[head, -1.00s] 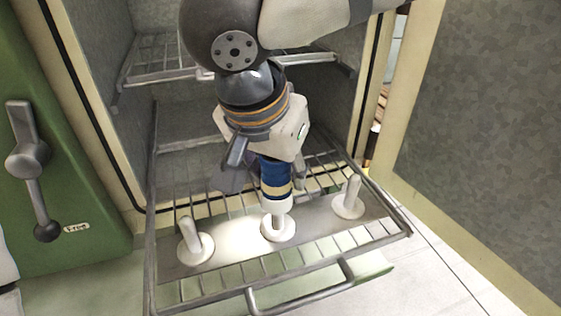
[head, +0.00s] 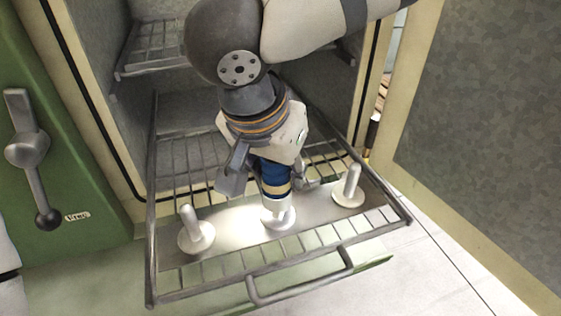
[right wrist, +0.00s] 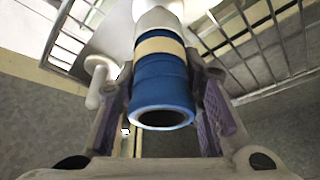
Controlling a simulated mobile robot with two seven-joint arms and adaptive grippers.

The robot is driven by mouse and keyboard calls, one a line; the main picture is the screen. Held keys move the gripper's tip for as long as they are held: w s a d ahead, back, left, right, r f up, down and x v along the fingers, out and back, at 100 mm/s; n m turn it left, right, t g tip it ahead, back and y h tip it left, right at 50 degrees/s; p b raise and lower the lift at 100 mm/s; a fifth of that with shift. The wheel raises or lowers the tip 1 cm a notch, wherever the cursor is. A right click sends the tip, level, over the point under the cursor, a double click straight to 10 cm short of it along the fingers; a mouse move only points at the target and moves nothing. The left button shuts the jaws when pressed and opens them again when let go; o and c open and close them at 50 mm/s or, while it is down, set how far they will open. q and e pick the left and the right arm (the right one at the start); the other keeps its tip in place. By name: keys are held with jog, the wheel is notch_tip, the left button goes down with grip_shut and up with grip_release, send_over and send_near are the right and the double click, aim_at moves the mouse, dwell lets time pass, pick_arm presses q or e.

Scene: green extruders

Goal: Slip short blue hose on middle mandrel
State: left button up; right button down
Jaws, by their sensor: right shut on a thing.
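My left gripper is not in view.
A left mandrel (head: 190,224) and a right mandrel (head: 351,183) stand bare on the metal plate of the pulled-out wire rack (head: 150,240). The oven's open door (head: 490,130) is at right. A green panel with a lever (head: 30,150) is at left.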

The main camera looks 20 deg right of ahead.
jog(key=shift+f, duration=0.25)
jog(key=shift+f, duration=1.05)
jog(key=c, duration=1)
grip_release()
jog(key=shift+r, duration=0.15)
jog(key=v, duration=1.2)
